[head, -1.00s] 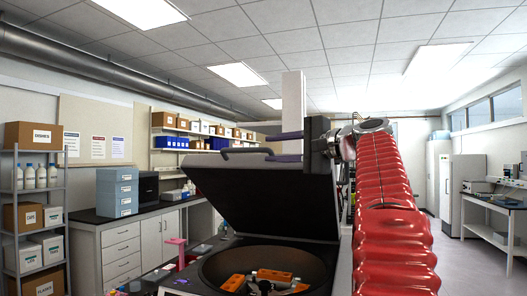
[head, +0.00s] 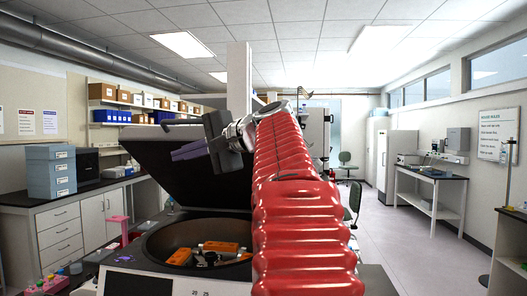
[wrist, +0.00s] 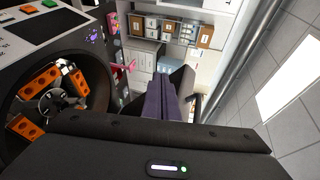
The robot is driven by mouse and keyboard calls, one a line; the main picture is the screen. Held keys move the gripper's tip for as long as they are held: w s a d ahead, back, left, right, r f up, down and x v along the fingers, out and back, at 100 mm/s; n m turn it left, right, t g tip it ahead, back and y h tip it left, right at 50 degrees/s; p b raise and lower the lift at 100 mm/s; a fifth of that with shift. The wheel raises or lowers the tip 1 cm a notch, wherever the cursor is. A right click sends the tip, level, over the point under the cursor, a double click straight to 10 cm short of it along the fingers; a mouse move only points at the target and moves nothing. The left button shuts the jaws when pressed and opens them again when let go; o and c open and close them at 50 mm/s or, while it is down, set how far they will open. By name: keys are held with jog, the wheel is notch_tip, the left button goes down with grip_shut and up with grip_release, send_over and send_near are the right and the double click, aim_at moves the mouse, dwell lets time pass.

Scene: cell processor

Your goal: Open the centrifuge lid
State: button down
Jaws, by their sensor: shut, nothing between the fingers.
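The centrifuge lid (head: 185,165) is a thick black slab standing raised and tilted in the head view, well clear of the bowl. Below it the centrifuge bowl (head: 150,240) is uncovered, with orange rotor buckets (head: 218,247) inside. The bowl also shows at the left of the wrist view (wrist: 95,88). My gripper (head: 188,151) has purple fingers, which are together and empty; in the head view they overlap the upper part of the lid. The fingers also show in the wrist view (wrist: 160,102). I cannot tell whether they touch the lid. The lid's handle is not clear in the head view.
A bench with blue drawer boxes (head: 50,172) stands at the left. Pink racks (head: 117,230) and small coloured items sit left of the centrifuge. A chair (head: 352,205) stands just right of my arm. The floor (head: 400,235) at the right is open.

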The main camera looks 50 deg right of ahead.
jog(key=s+a+f+n+g, duration=0.2)
jog(key=a+f+n+g, duration=0.1)
jog(key=a+f, duration=0.7)
jog(key=s+a+f+n+g, duration=0.2)
jog(key=a+f+n, duration=0.1)
jog(key=a+f, duration=0.65)
jog(key=s+a+f+n+g+h, duration=0.1)
jog(key=s+a+f+n, duration=0.3)
jog(key=s+f, duration=0.4)
jog(key=s+a+f+n+g+h, duration=0.1)
jog(key=s+a+f+n+g, duration=0.2)
jog(key=f, duration=1.3)
jog(key=s+a+n, duration=0.2)
jog(key=s+n, duration=0.1)
jog(key=s, duration=0.2)
jog(key=shift+s+a, duration=0.15)
jog(key=shift+s, duration=0.15)
jog(key=shift+f, duration=0.1)
